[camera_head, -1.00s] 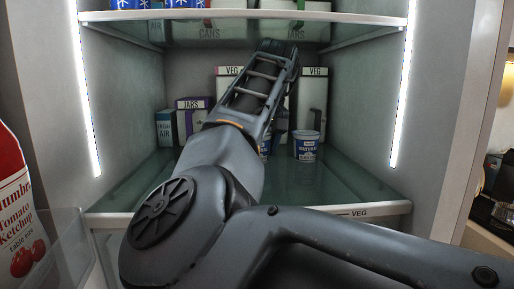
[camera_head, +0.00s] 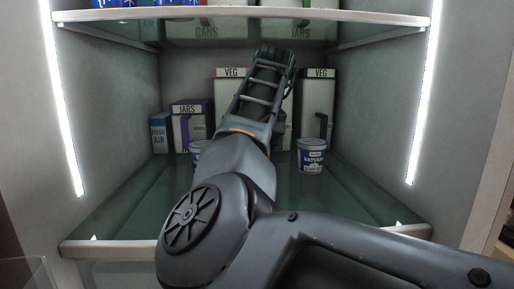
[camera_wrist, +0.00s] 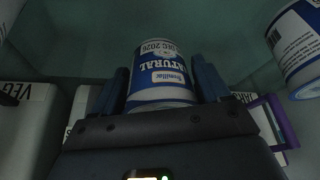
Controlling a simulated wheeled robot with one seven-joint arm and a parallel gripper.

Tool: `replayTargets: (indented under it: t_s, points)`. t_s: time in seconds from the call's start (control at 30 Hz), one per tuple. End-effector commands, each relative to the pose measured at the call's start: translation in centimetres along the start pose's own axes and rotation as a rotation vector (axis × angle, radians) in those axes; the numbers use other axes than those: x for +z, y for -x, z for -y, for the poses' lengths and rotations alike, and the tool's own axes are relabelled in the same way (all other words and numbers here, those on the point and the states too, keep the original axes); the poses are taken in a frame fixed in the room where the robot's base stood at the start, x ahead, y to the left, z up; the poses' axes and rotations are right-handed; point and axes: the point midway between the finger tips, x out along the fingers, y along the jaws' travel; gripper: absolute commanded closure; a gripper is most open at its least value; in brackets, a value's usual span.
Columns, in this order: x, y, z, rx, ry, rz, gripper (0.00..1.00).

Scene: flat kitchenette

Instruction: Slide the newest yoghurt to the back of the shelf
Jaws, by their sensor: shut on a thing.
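In the wrist view, which shows things upside down, my gripper (camera_wrist: 162,88) is shut on a blue and white yoghurt tub (camera_wrist: 162,75), its fingers at either side. Its label reads "NATURAL" and "DEC 2026". A second yoghurt tub (camera_wrist: 299,45) is at the right edge of that view, apart from my gripper. In the head view, my arm hides the gripper and the held tub. One tub (camera_head: 198,153) shows partly behind the arm's left side; another tub (camera_head: 312,156) stands upright to its right. The glass shelf (camera_head: 118,210) is below them. Expiry dates on the other tubs are unreadable.
A JARS box (camera_head: 188,110) and a FRESH AIR box (camera_head: 160,132) stand at the back left. VEG boxes stand behind the arm (camera_head: 230,73) and at right (camera_head: 318,73). An upper shelf (camera_head: 380,18) is overhead. The shelf's front left and right are clear.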

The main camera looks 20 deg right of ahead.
Motion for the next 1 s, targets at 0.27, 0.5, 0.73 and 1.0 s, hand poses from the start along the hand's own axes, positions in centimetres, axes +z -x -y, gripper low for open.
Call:
replayTargets:
  t_s: [0.27, 0.5, 0.73, 1.0]
  points:
    - [-0.16, -0.14, 0.03, 0.0, 0.001, 0.001, 0.6]
    - [-0.16, -0.14, 0.02, 0.0, 0.001, 0.001, 0.6]
    - [-0.15, -0.13, 0.02, 0.0, 0.001, 0.001, 0.04]
    - [-0.16, -0.11, 0.02, 0.0, 0.001, 0.001, 0.0]
